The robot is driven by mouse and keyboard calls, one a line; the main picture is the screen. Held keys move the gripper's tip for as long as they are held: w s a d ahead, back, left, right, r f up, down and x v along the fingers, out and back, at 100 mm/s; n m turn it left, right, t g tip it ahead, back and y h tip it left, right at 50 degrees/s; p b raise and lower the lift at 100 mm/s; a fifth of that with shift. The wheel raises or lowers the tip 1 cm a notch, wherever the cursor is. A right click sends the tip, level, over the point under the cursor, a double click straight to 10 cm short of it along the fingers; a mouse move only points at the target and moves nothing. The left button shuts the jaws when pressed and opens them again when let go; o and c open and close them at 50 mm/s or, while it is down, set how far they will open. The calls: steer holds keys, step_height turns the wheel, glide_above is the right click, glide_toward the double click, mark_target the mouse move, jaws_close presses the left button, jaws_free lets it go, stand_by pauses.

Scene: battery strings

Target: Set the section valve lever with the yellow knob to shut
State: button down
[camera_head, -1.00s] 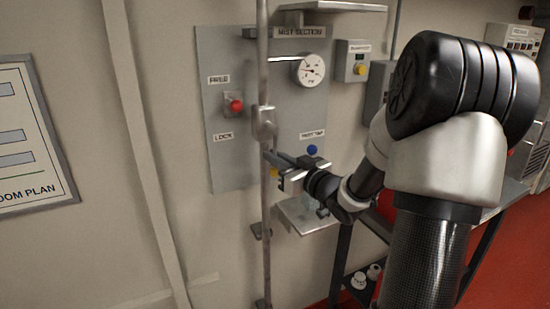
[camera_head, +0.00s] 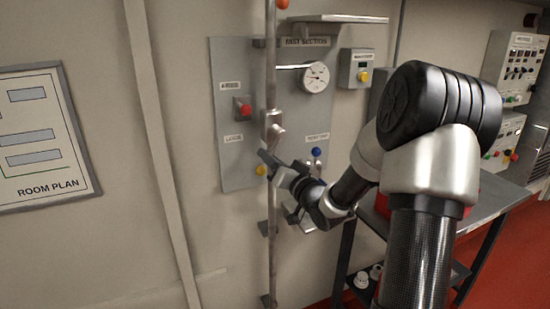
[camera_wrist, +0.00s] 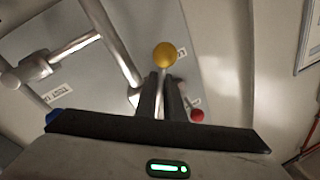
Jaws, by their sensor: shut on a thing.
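The yellow knob (camera_head: 261,170) shows just left of the vertical pipe (camera_head: 271,215), below the grey valve body (camera_head: 273,130). In the wrist view the yellow knob (camera_wrist: 165,55) stands just beyond my fingertips. My gripper (camera_head: 266,158) reaches in from the right, in front of the pipe. In the wrist view my gripper (camera_wrist: 161,82) has its two dark fingers close together, shut on the lever just behind the knob. The fingers hide most of the lever's stem.
A red knob (camera_head: 245,109) sits up left on the grey panel (camera_head: 232,70), a blue knob (camera_head: 316,151) to the right. A gauge (camera_head: 315,77) is above. A shelf (camera_head: 335,18) juts out at the top. A table (camera_head: 488,205) stands to the right.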

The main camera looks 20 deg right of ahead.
steer(key=m, duration=0.1)
steer(key=a+r+m+p, duration=0.1)
steer(key=m, duration=0.1)
steer(key=shift+a+r+t+h, duration=0.1)
steer(key=shift+a+t+h, duration=0.2)
steer(key=m, duration=0.1)
steer(key=a+r+m+p, duration=0.1)
steer(key=m, duration=0.1)
steer(key=shift+s+r+m+h, duration=0.1)
steer(key=shift+r+m+h, duration=0.15)
steer(key=shift+m+h, duration=0.05)
steer(key=r+m, duration=0.1)
steer(key=m, duration=0.1)
steer(key=a+r+m+h+p, duration=0.1)
steer(key=shift+m+t, duration=0.4)
steer(key=shift+r+m+h+p, duration=0.25)
steer(key=shift+r+m+p, duration=0.2)
steer(key=shift+m, duration=0.45)
steer(key=shift+r+m+h+p, duration=0.25)
steer(key=shift+r+m+p, duration=0.15)
steer(key=shift+m, duration=0.5)
steer(key=c, duration=1.9)
jaws_free()
steer(key=shift+r, duration=0.1)
steer(key=shift+o, duration=0.2)
